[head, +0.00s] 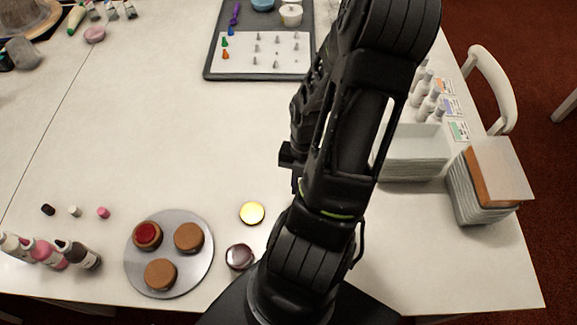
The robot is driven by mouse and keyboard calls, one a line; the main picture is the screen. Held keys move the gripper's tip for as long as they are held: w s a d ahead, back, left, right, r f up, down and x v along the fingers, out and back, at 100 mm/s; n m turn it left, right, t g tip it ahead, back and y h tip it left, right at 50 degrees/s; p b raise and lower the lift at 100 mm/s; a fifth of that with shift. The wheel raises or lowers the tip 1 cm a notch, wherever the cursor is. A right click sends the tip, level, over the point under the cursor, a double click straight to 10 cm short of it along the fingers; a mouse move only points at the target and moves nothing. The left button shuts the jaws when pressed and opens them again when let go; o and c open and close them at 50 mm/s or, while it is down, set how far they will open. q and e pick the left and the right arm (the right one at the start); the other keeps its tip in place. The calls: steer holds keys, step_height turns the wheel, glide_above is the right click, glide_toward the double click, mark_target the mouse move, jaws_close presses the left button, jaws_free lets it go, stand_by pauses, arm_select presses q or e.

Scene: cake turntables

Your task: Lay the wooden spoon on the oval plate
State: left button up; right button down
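I see no wooden spoon and no oval plate in the head view. A round grey plate (196,268) near the table's front left bears three brown cakes, one with a red top (147,233). One black arm of mine rises through the middle right and covers part of the table. Neither gripper's fingertips show; whether the arm hides one I cannot tell.
Bottles (82,257) stand at the front left. A grey tray (212,62) lies at the back; a white bin (415,160) stands right. The table's middle left is clear.

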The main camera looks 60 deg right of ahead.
steer(key=n, duration=0.1)
steer(key=n+g, duration=0.1)
steer(key=n, duration=0.1)
steer(key=w+a+n, duration=0.1)
steer(key=n, duration=0.1)
steer(key=shift+f+g+y, duration=0.3)
steer(key=shift+g, duration=0.1)
steer(key=shift+f, duration=0.1)
steer(key=shift+f+b, duration=0.7)
steer(key=shift+f, duration=0.1)
step_height(320, 180, down, 3)
steer(key=b, duration=0.3)
steer(key=shift+r, duration=0.1)
steer(key=shift+f, duration=0.4)
